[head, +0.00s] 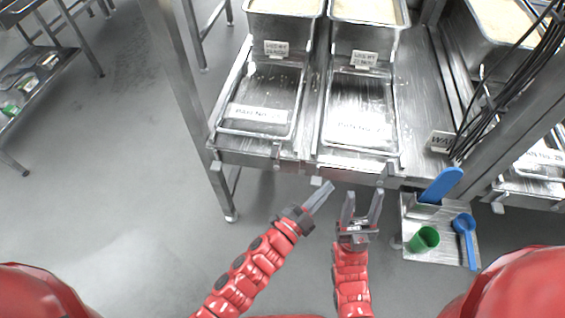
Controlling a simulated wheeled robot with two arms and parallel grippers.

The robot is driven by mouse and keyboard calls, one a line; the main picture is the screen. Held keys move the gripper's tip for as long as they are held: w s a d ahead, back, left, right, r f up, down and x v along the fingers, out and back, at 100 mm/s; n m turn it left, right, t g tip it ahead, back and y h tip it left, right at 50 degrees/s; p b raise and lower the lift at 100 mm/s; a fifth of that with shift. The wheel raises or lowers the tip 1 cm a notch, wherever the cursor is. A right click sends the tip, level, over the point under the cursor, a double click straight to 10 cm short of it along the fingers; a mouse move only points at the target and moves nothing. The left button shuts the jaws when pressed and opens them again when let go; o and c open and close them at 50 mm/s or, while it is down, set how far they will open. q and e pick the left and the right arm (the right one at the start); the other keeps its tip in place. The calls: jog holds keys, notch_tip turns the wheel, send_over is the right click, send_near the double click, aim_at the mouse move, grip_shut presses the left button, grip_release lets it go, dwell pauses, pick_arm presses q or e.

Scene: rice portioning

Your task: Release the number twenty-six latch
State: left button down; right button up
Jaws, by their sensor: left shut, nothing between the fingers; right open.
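Two shallow metal pans sit side by side on the steel counter, a left pan (232,131) and a right pan (327,146). Each has a white number label, the left label (258,114) and the right label (358,131); the digits are too blurred to read surely. Small latch-like blocks line the counter's front edge, one (316,181) between the pans and one (379,183) below the right pan. I cannot tell which is number twenty-six. My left gripper (327,188) is shut and empty, its tips close to the middle block. My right gripper (362,197) is open and empty, below the right pan.
Rice-filled bins (367,25) stand behind the pans. A small side shelf (445,252) at lower right holds a green cup (424,239), a blue scoop (465,224) and a blue paddle (442,185) in a holder. Dark cables (512,75) hang at right.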

pick_arm(q)
notch_tip(320, 180, down, 7)
jog(key=w+m+y+b, duration=0.1)
jog(key=m+y, duration=0.1)
jog(key=y, duration=0.4)
jog(key=s+a+r+n+t+y+b, duration=0.1)
jog(key=a+r+n+t+y, duration=0.3)
jog(key=a+r+y, duration=0.2)
jog(key=r+y, duration=0.1)
jog(key=y, duration=0.1)
jog(key=shift+a+y+b, duration=0.2)
jog(key=shift+y+b, duration=0.1)
jog(key=shift+b, duration=0.1)
jog(key=w+a+f+p, duration=0.1)
jog(key=w+a+p, duration=0.2)
jog(key=w, duration=0.8)
jog(key=shift+a+f, duration=0.15)
jog(key=shift+a, duration=0.4)
